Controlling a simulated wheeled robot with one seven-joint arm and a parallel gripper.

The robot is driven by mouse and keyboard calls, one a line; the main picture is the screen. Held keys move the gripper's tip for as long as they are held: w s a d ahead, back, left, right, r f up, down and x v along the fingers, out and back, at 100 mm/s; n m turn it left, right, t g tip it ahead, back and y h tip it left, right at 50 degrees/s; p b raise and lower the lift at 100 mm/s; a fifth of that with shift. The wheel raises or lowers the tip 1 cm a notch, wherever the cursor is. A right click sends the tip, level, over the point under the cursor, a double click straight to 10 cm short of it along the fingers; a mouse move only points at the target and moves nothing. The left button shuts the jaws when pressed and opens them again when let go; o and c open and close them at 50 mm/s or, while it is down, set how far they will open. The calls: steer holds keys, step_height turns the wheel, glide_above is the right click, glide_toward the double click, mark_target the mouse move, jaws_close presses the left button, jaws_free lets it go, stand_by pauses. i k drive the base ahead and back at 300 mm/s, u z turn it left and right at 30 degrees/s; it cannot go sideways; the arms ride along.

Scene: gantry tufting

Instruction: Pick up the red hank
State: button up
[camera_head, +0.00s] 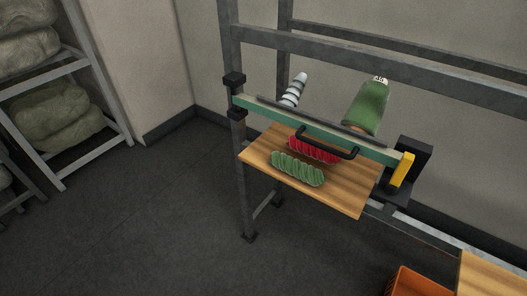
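The red hank (313,151) lies on a wooden board (345,194) fixed to a grey metal frame. A green beam with a black handle (326,147) runs across in front of it and hides part of it. A green hank (298,169) lies on the board just nearer than the red one. My gripper does not show in this view.
A green cone (372,105) and a striped black-and-white cone (293,90) stand behind the beam. A yellow part (401,173) sits at the beam's right end. An orange crate (417,284) is at the bottom right. Shelves with sacks (57,117) stand at left. The floor between is clear.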

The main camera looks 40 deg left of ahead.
mark_target(296, 146)
steer(key=u, duration=1.35)
steer(key=k, duration=1)
steer(key=u, duration=0.75)
steer(key=i, duration=1.6)
steer(key=z, duration=0.75)
